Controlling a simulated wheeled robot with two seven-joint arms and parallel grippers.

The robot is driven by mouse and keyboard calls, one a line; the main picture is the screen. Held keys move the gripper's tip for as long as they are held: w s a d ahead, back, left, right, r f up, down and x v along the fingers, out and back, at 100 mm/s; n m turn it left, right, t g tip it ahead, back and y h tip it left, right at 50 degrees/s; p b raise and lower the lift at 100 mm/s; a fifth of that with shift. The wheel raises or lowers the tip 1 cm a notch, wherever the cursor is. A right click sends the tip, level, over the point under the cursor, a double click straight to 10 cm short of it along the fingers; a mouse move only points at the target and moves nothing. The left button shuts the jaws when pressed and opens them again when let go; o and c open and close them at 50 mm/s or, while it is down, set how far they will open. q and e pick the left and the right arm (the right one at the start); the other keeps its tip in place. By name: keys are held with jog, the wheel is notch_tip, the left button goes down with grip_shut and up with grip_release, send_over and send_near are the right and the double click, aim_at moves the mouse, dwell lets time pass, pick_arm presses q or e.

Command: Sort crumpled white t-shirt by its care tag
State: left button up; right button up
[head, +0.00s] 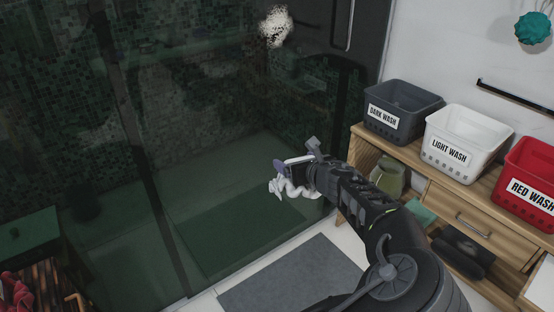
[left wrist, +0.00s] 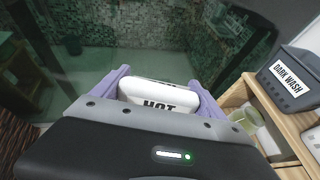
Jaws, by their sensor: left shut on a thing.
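My left gripper (head: 283,174) is shut on the crumpled white t-shirt (head: 291,189). It holds the shirt up in the air in front of the dark glass shower, left of the wooden counter. In the left wrist view, a white piece (left wrist: 160,92) with the black letters "HOT" sits between the purple fingers of my left gripper (left wrist: 158,88). The lower part of those letters is hidden by the gripper body. Three baskets stand in a row on the counter: grey "DARK WASH" (head: 402,99), white "LIGHT WASH" (head: 482,132) and red "RED WASH" (head: 538,165). My right gripper is not in view.
The wooden counter (head: 411,155) has a drawer and an open shelf holding a glass-like container (head: 388,177) and a dark item (head: 463,253). A grey mat (head: 290,278) lies on the floor. A towel rail (head: 515,98) juts from the wall above the baskets.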

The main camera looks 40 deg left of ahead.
pick_arm(q)
jog(key=s+d+r+m+t+h, duration=0.1)
jog(key=d+r+m+t+h, duration=0.1)
jog(key=d, duration=0.7)
jog(key=s+d+r+m+t+h, duration=0.1)
jog(key=d+m+h, duration=0.4)
jog(key=d, duration=0.5)
jog(key=r+t, duration=0.1)
jog(key=t, duration=0.1)
jog(key=shift+d+r+m+t, duration=0.15)
jog(key=shift+m+t, duration=0.15)
jog(key=shift+m, duration=0.1)
